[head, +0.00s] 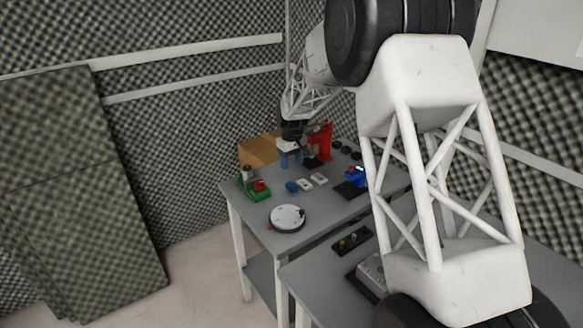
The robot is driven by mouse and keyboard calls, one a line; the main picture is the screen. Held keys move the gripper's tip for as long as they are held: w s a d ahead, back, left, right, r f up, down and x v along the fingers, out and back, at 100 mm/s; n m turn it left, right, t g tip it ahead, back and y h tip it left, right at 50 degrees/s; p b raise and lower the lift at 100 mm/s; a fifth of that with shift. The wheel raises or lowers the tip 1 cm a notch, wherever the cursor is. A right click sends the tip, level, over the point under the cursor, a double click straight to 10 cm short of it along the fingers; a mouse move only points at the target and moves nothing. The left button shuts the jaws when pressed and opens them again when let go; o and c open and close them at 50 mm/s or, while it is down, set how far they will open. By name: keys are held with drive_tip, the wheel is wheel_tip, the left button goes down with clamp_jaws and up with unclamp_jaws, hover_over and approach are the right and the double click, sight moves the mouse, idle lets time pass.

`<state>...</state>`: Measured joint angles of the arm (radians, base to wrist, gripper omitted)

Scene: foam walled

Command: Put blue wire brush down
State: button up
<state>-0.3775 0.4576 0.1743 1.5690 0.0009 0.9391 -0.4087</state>
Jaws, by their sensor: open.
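My gripper (290,161) is at the far side of the grey table, low over its top, with its fingers pointing down. It is open. The fingers look bluish and small, and I cannot tell whether anything lies between or under them. A small blue item (291,187) lies on the table in front of the gripper, apart from it. It may be the blue wire brush, but it is too small to be sure.
The grey table (325,212) also holds a round white device (287,217), a green and red item (258,187), white pieces (319,179), a blue device (355,175) and a red stand (322,142). A cardboard box (257,151) is behind. My arm hides the right side.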

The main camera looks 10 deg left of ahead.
drive_tip(key=shift+r, duration=0.15)
idle(0.8)
drive_tip(key=s+d+r+m+t, duration=0.1)
drive_tip(key=s+d+r+m, duration=0.1)
drive_tip(key=s+d+r, duration=0.85)
drive_tip(key=s+d+r+m, duration=0.2)
drive_tip(key=s+d+r, duration=0.6)
drive_tip(key=s+d, duration=0.4)
drive_tip(key=s+d+m, duration=0.2)
drive_tip(key=s+d, duration=0.4)
drive_tip(key=s, duration=1.1)
drive_tip(key=s+d+f+m+t, duration=0.1)
drive_tip(key=s+d+m, duration=0.2)
drive_tip(key=s, duration=1.3)
drive_tip(key=d, duration=0.3)
drive_tip(key=shift+s+f+t, duration=0.2)
drive_tip(key=shift+s+t, duration=0.1)
drive_tip(key=shift+s, duration=0.05)
drive_tip(key=shift+c, duration=1.2)
drive_tip(key=shift+w, duration=0.1)
